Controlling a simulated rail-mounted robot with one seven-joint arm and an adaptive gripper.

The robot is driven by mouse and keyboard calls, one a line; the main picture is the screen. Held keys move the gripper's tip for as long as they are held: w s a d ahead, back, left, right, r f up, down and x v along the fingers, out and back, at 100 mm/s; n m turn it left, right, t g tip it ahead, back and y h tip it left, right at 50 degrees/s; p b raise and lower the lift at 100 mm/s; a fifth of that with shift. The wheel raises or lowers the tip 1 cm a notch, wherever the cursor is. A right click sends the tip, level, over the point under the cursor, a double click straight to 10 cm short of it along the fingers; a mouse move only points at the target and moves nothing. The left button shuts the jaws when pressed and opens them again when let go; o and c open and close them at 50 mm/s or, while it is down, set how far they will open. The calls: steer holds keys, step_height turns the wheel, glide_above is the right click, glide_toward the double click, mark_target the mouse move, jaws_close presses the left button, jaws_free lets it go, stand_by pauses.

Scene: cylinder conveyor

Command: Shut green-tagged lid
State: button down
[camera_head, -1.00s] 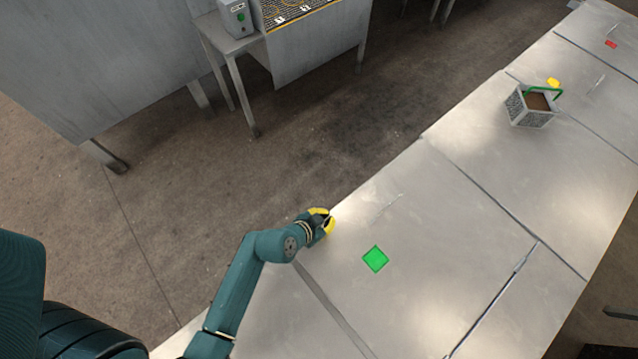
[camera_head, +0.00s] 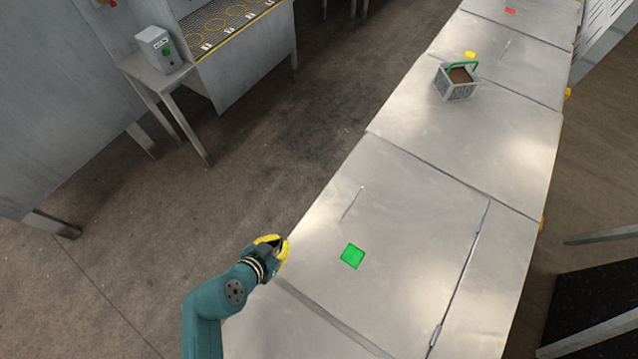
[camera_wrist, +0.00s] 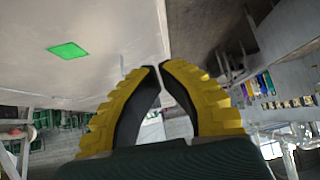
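The green-tagged lid (camera_head: 395,215) is a flat metal panel in the long counter, marked with a green square tag (camera_head: 352,256). It looks level with the counter around it. A dark hinge-like seam runs along its right side, and a thin slot or handle is near its left edge. My gripper (camera_head: 284,248) is at the lid's left edge, left of the tag. In the wrist view, the yellow fingertips (camera_wrist: 160,65) are almost together with nothing between them. The green tag (camera_wrist: 68,50) shows there at upper left on the pale lid surface, apart from the fingers.
A grey box with a green handle (camera_head: 456,84) stands farther up the counter, near a yellow piece (camera_head: 470,55). A red tag (camera_head: 510,11) marks a farther panel. A side table with a control box (camera_head: 160,50) stands left. Open floor lies between.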

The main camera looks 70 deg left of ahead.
steer(key=f, duration=0.1)
steer(key=f+n, duration=0.1)
steer(key=f, duration=0.1)
steer(key=shift+s+a+f+n+g+h, duration=0.2)
steer(key=shift+a+f+n+g+h, duration=0.1)
steer(key=shift+a+f+g+h, duration=0.1)
steer(key=w+a+f+b, duration=0.1)
steer(key=w+a, duration=0.3)
steer(key=a, duration=0.3)
steer(key=w+a+r+m+t+b, duration=0.1)
steer(key=w+a+r, duration=0.15)
steer(key=w, duration=0.35)
steer(key=w+a+r+m, duration=0.2)
steer(key=w+r, duration=0.1)
steer(key=w, duration=0.3)
steer(key=b, duration=0.1)
glide_above(335, 181)
steer(key=s+d, duration=0.2)
step_height(335, 181, down, 6)
steer(key=shift+w+d+f, duration=0.1)
step_height(335, 181, down, 4)
steer(key=shift+r, duration=0.2)
steer(key=shift+a+f, duration=0.25)
